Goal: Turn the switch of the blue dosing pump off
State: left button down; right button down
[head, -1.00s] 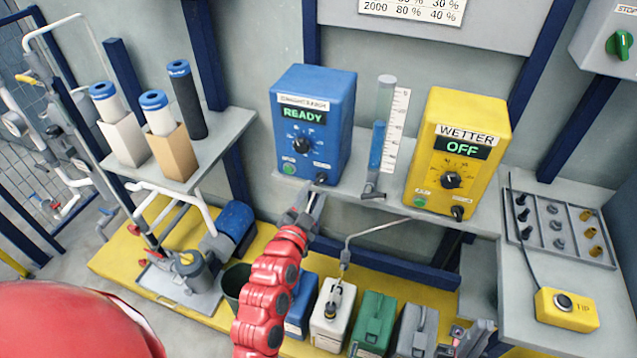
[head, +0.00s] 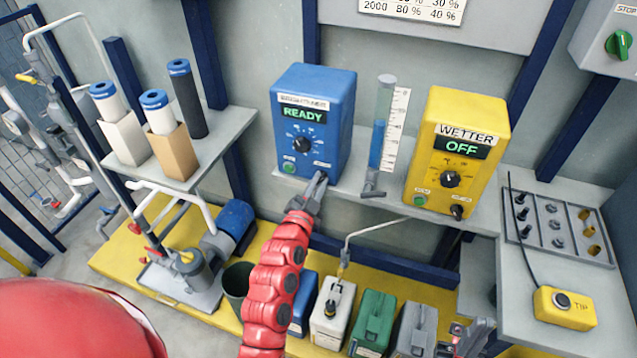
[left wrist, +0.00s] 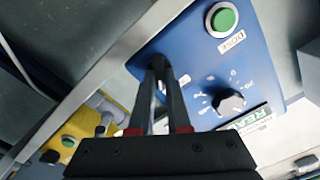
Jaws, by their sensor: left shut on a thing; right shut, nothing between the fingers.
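The blue dosing pump (head: 318,105) stands on the grey shelf, its display lit READY (head: 303,113). It also fills much of the left wrist view (left wrist: 260,55). Its front has a black dial (head: 302,145) and a green button (head: 289,167). My left gripper (head: 319,182) is at the pump's lower right front corner, where the switch sits. In the left wrist view the fingers (left wrist: 158,66) are shut on the switch, which they hide; I cannot tell its position. My right gripper (head: 468,338) is low at the bottom right, shut and empty.
The yellow wetter pump (head: 460,140) reads OFF. A measuring cylinder (head: 382,130) stands between the pumps. Several canisters (head: 372,320) stand below the shelf. A tray (head: 560,232) and a yellow TIP box (head: 565,308) are at the right.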

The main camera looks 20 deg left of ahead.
pick_arm(q)
jog(key=shift+n, duration=0.3)
jog(key=n+b, duration=0.1)
jog(key=n, duration=0.1)
jog(key=shift+a+f+n, duration=0.1)
jog(key=shift+n, duration=0.2)
jog(key=shift+a+n+b, duration=0.15)
jog(key=shift+n+b, duration=0.6)
jog(key=shift+n, duration=1.95)
jog(key=shift+a+n+b, duration=0.1)
jog(key=shift+n+b, duration=0.65)
jog(key=shift+n, duration=1.95)
jog(key=c, duration=0.9)
grip_release()
